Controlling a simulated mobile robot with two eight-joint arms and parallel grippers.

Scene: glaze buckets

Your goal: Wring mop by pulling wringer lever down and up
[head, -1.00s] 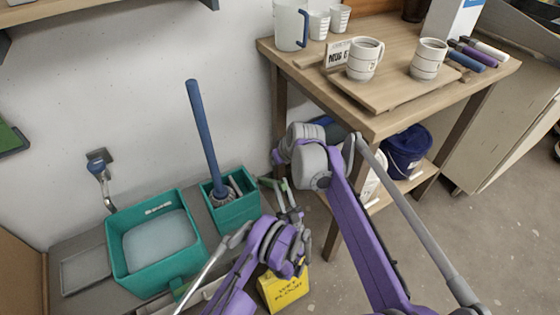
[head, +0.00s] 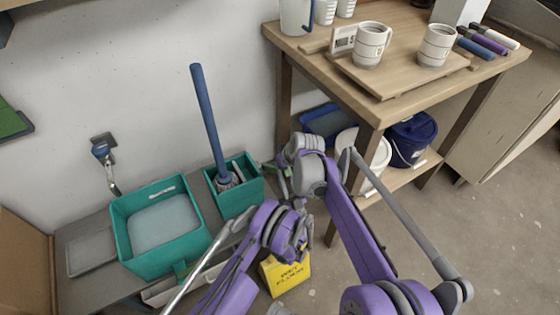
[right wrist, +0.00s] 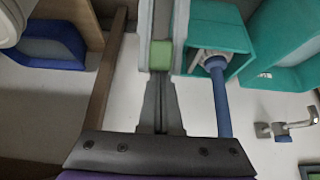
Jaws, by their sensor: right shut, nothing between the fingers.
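The blue mop (head: 208,115) stands tilted in the teal wringer bucket (head: 236,203), its head inside; the mop handle (right wrist: 221,100) also shows in the right wrist view. My right gripper (right wrist: 160,82) is shut and empty, beside the wringer bucket (right wrist: 232,28). A small green block (right wrist: 160,55), seemingly the lever grip, lies just beyond its fingertips; I cannot tell whether they touch. In the head view, the green part (head: 283,181) shows right of the wringer, partly covered by my arms. My left arm reaches in front of the bench; its jaws are not clear.
A larger teal bucket (head: 160,230) with pale liquid stands left of the wringer on a grey bench. A yellow wet-floor sign (head: 286,272) stands in front. A wooden table (head: 400,97) with mugs is on the right; a navy bucket (head: 411,140) is on its shelf.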

